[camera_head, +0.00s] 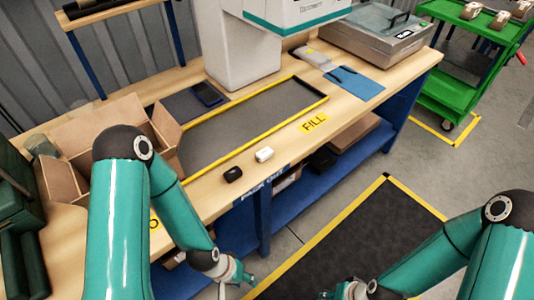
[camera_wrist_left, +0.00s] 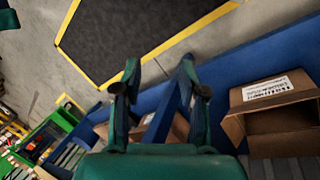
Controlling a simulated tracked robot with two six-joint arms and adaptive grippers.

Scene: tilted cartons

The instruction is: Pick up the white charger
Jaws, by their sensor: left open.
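The white charger (camera_head: 264,154) lies on the wooden bench near its front edge, in the head view. It is a small white block just right of a small black block (camera_head: 233,174). My left gripper (camera_head: 238,278) is low in front of the bench, well below and apart from the charger. In the left wrist view its two fingers (camera_wrist_left: 160,77) are spread with nothing between them; the charger does not show there. My right gripper (camera_head: 345,292) is partly visible at the bottom edge, its jaws unclear.
An open carton (camera_head: 100,133) stands tilted at the bench's left. A yellow-edged grey mat (camera_head: 245,122) lies on the bench behind the charger. Another carton (camera_wrist_left: 272,106) sits on the blue lower shelf. A green cart (camera_head: 455,85) stands at right. The bench around the charger is mostly clear.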

